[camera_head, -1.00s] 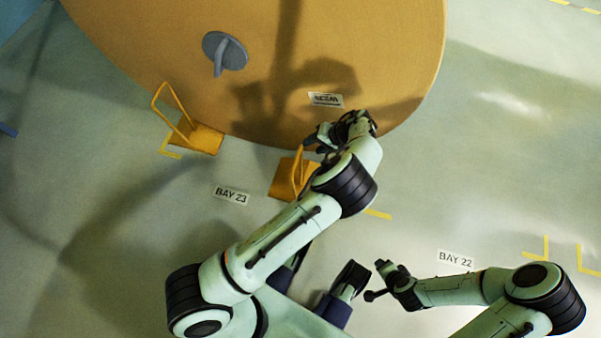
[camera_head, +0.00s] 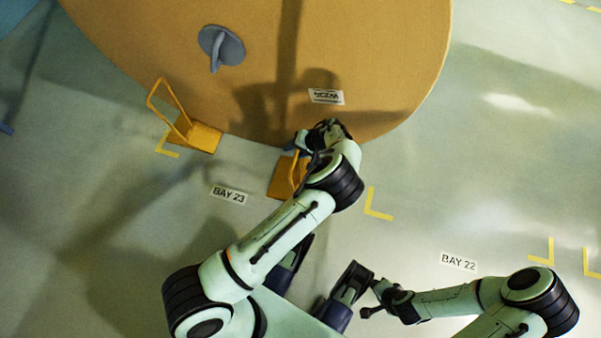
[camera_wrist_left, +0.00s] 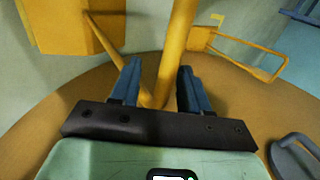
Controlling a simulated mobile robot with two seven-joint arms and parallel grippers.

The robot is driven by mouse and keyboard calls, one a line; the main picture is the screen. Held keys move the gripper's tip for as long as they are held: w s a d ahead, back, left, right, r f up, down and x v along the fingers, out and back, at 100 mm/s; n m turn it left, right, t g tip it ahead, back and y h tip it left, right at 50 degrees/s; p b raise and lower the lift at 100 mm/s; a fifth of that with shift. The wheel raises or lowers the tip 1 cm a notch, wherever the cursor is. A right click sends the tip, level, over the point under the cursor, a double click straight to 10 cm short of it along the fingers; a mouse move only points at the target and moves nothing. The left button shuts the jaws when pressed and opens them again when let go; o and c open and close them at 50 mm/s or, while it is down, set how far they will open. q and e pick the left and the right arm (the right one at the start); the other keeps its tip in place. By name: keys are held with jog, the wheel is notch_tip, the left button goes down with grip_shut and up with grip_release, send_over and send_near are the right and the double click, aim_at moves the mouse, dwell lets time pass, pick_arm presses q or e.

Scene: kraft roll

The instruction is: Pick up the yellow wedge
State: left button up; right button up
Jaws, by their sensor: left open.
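Two yellow wedges with tall loop handles stand at the near edge of the big brown roll. The nearer yellow wedge (camera_head: 281,181) is partly hidden by my left arm; its block shows at upper left in the left wrist view (camera_wrist_left: 70,25). My left gripper (camera_head: 299,143) is above that wedge, at its handle. In the left wrist view its blue fingers (camera_wrist_left: 157,90) are open, with yellow handle bars (camera_wrist_left: 175,55) running between them. The other yellow wedge (camera_head: 197,136) stands to the left, apart from the gripper. My right gripper (camera_head: 370,298) is low, open and empty.
The brown roll (camera_head: 370,50) fills the top middle, with a grey knob-like disc (camera_head: 221,46) and a label (camera_head: 326,97) on it. The floor carries BAY 23 (camera_head: 230,196) and BAY 22 (camera_head: 458,261) labels and yellow corner marks. The floor at right is clear.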

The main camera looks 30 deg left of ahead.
pick_arm(q)
grip_shut()
jog(key=shift+w+r, duration=0.15)
dwell(1.2)
